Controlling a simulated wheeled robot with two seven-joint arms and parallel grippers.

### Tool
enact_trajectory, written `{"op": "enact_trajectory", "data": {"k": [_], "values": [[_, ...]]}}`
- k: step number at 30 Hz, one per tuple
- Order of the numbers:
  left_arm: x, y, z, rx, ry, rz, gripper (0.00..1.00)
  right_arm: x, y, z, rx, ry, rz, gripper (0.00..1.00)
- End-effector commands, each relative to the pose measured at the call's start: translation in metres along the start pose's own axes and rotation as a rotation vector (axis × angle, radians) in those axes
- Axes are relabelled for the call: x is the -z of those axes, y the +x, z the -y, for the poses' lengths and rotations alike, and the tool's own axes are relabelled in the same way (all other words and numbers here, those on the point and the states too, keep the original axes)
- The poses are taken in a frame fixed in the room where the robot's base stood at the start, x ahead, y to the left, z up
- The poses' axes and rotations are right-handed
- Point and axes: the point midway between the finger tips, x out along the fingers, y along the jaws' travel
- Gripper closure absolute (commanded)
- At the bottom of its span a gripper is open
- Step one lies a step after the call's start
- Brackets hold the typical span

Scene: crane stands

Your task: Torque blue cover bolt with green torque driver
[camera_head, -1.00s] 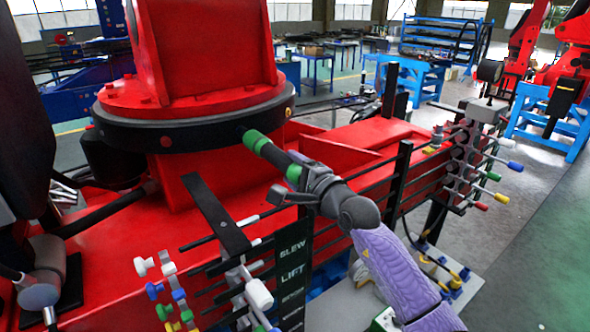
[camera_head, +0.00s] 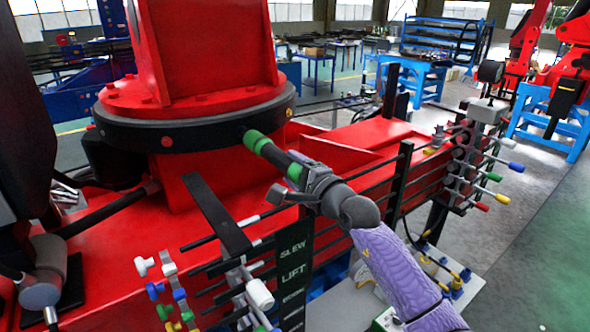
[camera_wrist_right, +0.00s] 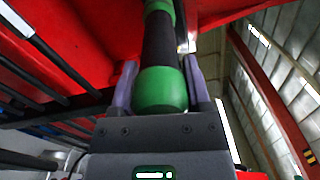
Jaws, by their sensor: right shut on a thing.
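The green torque driver (camera_head: 264,146) has green bands and a dark grip. My right gripper (camera_head: 306,183) is shut on it, and the driver points up and left to the dark ring under the red column. Its green tip end meets the ring's side, or sits right in front of it; I cannot tell contact exactly. In the right wrist view the driver's green end (camera_wrist_right: 161,90) sits between the two purple-grey fingers. No blue cover bolt shows; the driver's tip may hide it. A red bolt (camera_head: 166,141) and a yellow bolt (camera_head: 289,112) show on the ring.
The black ring (camera_head: 200,130) circles the base of the red column (camera_head: 205,50). Black rails and a dark flat bar (camera_head: 215,212) lie below and left of the driver. Lever banks with coloured knobs stand at the lower left (camera_head: 170,290) and right (camera_head: 480,170).

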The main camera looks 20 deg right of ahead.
Motion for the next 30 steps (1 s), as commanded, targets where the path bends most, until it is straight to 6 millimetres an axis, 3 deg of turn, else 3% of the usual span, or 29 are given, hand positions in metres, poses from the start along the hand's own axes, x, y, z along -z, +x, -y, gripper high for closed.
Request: {"op": "enact_trajectory", "data": {"k": [20,30], "values": [[0.0,-0.001,0.0,0.0,0.0,0.0,0.41,0.0,0.0,0.004,0.009,0.0,0.001,1.0],[0.003,-0.024,0.001,0.0,0.0,-0.001,0.41,-0.001,-0.028,0.006,0.007,-0.001,0.001,1.0]]}}
